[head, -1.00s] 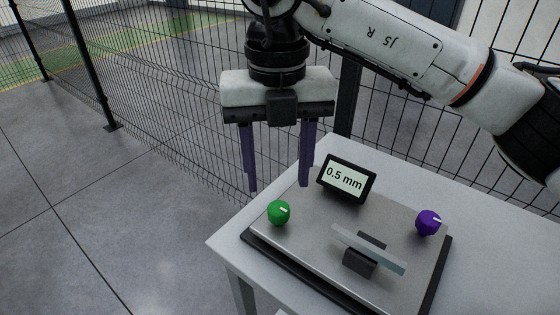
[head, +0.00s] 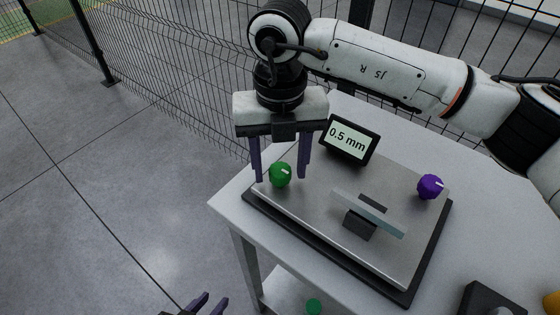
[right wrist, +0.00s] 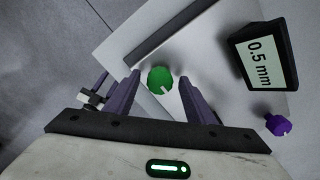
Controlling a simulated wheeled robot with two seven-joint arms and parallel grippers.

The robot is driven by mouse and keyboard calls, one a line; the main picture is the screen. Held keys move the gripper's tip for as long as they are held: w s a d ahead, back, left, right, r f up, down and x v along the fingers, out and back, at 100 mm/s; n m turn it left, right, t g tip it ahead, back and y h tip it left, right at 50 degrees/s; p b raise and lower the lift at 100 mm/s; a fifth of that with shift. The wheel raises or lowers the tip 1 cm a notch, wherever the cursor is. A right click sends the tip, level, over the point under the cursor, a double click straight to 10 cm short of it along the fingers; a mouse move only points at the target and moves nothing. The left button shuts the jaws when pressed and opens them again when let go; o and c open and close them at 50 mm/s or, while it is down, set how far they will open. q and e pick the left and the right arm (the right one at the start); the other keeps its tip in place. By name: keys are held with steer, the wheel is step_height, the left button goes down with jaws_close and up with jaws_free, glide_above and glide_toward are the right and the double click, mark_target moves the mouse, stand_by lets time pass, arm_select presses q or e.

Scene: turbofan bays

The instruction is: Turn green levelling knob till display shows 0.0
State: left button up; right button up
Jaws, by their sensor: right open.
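The green knob (head: 280,175) with a white mark sits at the near-left corner of the metal plate (head: 310,203). The display (head: 349,140) reads 0.5 mm; it also shows in the right wrist view (right wrist: 263,64). My right gripper (head: 281,179) points down and is open, with one finger on each side of the green knob. In the right wrist view the green knob (right wrist: 160,79) lies between the purple fingertips (right wrist: 159,80), with gaps visible on both sides. My left gripper (head: 209,304) shows only its purple fingertips at the bottom edge, apart and empty.
A purple knob (head: 429,186) sits at the plate's right side. A clear bar on a dark block (head: 360,223) stands mid-plate. The white table (head: 232,205) carries a dark box (head: 492,300) at lower right. A wire fence (head: 200,70) stands behind.

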steer(key=c, duration=1.1)
steer(key=shift+n+b, duration=0.4)
steer(key=shift+b, duration=0.1)
steer(key=shift+f+n+b, duration=0.15)
steer(key=shift+n+b, duration=0.75)
steer(key=shift+b, duration=0.05)
steer(key=shift+n+b, duration=1)
steer(key=shift+n, duration=0.5)
steer(key=shift+r, duration=0.2)
steer(key=o, duration=1.1)
